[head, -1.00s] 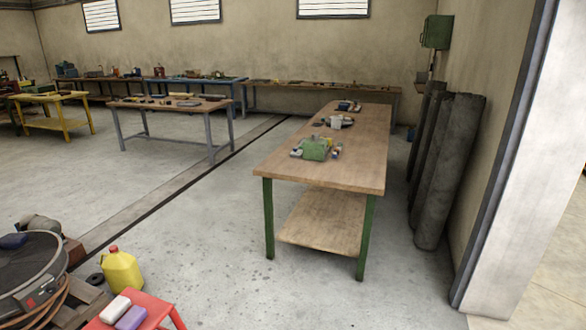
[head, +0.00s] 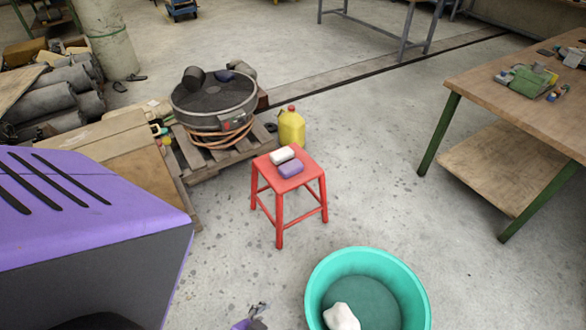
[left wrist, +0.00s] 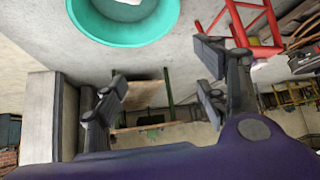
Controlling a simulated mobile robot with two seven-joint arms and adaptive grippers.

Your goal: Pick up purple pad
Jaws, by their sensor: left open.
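The purple pad (head: 291,170) lies on the seat of a red stool (head: 276,182), beside a white pad (head: 282,155) that lies just behind it. My left gripper (head: 259,310) shows only in part at the bottom edge of the head view, nearer to me than the stool and well apart from the pad. In the left wrist view its fingers (left wrist: 162,88) are spread with nothing between them. The red stool's legs (left wrist: 252,25) show at the upper right there; the purple pad cannot be made out in that view. My right gripper is not in view.
A teal tub (head: 415,285) with a white lump inside stands at front right of the stool. A yellow jug (head: 291,130) and a pallet (head: 195,172) with a round machine stand behind it. A workbench (head: 480,98) is at right.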

